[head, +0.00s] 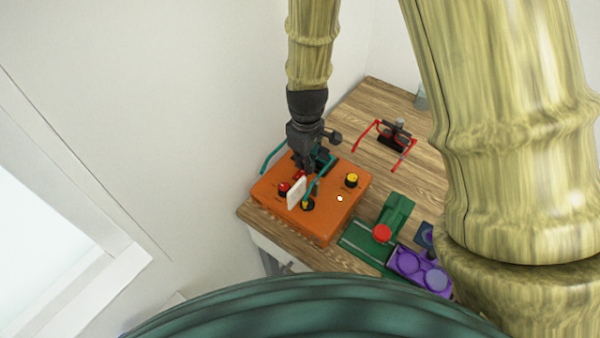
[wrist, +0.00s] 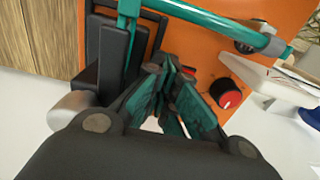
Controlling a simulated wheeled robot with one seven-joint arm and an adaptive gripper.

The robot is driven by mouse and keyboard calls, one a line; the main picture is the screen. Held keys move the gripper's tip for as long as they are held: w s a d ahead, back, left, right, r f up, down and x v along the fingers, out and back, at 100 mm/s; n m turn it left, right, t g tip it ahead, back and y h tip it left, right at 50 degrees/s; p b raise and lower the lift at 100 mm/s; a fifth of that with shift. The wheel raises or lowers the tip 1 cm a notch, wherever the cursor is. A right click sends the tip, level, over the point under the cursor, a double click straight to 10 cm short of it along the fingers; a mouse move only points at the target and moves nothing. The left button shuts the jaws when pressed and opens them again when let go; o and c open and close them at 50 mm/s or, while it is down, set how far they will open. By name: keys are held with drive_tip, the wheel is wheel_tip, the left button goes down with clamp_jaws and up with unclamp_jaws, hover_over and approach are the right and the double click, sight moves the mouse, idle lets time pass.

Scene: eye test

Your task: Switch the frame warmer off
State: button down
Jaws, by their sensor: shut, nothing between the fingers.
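The frame warmer, an orange box (head: 328,222), stands at the table's near left corner. On its top are a red knob (head: 284,188), a yellow-topped knob (head: 351,180), a dark knob with a yellow mark (head: 308,204) and a small pale, bright spot (head: 340,198). The red knob also shows in the wrist view (wrist: 226,94), right of the fingers. My gripper (head: 308,168) is shut and empty, pointing down over the box's back part. In the wrist view its fingertips (wrist: 168,70) hide part of the top; a small red part shows beside them. Contact cannot be told.
Teal glasses (head: 318,182) and an upright white card (head: 297,193) are close by my gripper on the warmer. Red glasses on a dark stand (head: 392,140) are farther back. A green device with a red knob (head: 382,233) and a purple tray (head: 408,262) are to the right.

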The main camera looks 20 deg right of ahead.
wheel_tip(320, 180, up, 7)
drive_tip(key=p, duration=0.6)
idle(0.7)
idle(0.4)
